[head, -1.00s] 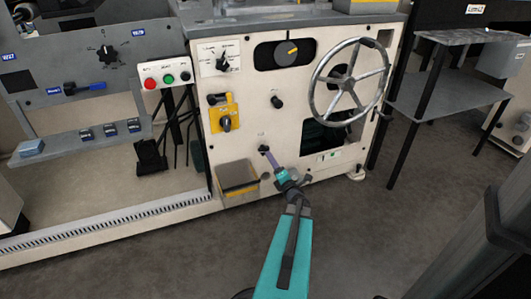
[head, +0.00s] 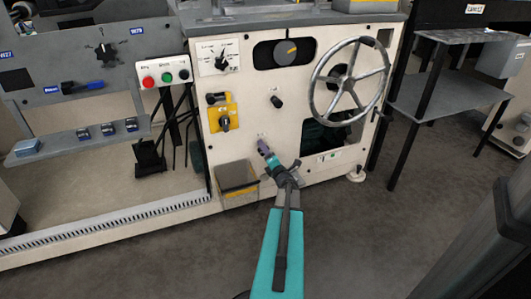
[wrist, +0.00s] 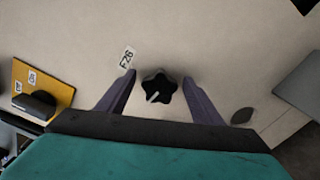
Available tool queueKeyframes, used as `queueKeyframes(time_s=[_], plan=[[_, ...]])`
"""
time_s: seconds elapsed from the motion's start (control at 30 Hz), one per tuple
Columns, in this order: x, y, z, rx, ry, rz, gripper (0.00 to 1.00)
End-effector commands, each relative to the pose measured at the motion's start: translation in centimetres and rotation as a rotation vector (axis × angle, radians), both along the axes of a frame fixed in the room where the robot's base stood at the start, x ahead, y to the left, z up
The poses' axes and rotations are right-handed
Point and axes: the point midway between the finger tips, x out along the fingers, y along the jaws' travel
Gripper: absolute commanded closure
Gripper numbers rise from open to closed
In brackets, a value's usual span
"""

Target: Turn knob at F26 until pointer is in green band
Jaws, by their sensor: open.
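The knob at F26 (wrist: 158,87) is black and star-shaped, with a pale pointer line aimed down-left in the wrist view. Its F26 label (wrist: 127,58) is just up-left of it. My gripper (wrist: 159,77) is open, with one purple finger on each side of the knob and visible gaps between. In the head view my gripper (head: 263,144) is at the lower front of the cream machine panel (head: 238,148) and hides the knob. A small plate (head: 328,156) with a green patch is to the right; I cannot make out a pointer on it.
A large handwheel (head: 347,78) is at the upper right of the panel. A black knob (head: 277,102) and a yellow switch plate (head: 229,112) are above my gripper. The floor in front is clear.

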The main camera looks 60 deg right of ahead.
Motion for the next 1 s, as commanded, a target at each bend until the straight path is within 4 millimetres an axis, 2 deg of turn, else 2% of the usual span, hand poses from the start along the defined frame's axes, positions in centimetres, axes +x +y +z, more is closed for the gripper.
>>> queueKeyframes(time_s=[0.2, 0.47, 1.0], plan=[[0.02, 0.02, 0.01, 0.000, 0.000, 0.000, 0.40], [0.04, 0.05, -0.01, 0.000, 0.000, 0.001, 0.81], [0.06, 0.02, 0.04, 0.092, -0.065, 0.001, 0.81]])
